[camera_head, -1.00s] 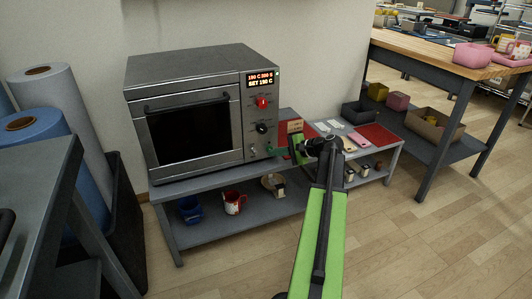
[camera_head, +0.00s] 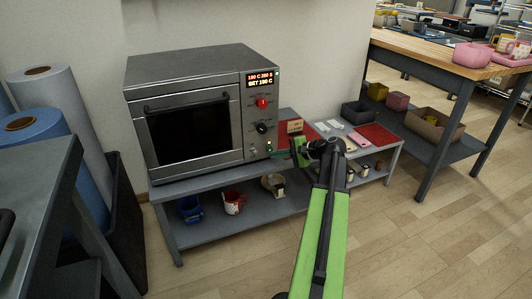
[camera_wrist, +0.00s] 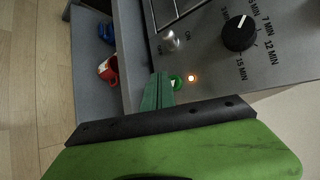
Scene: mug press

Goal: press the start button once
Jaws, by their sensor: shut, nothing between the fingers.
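The grey oven-like press (camera_head: 190,110) stands on a low bench, with its control panel on the right side of its front. A green button (camera_wrist: 177,82) sits low on the panel in the wrist view, beside a glowing orange lamp (camera_wrist: 191,78). The lamp also shows as a small bright spot in the head view. My gripper (camera_wrist: 158,90) is shut and empty, its teal fingertips just left of the green button and partly overlapping it in the picture. I cannot tell whether they touch it. In the head view my gripper (camera_head: 281,154) is right of the panel's lower edge.
A black dial (camera_wrist: 239,33) and a metal toggle (camera_wrist: 171,41) are near the fingers. A red knob (camera_head: 261,103) is higher up. Blue (camera_head: 190,208) and red (camera_head: 233,202) mugs stand on the shelf below. A small side table (camera_head: 393,148) is at right.

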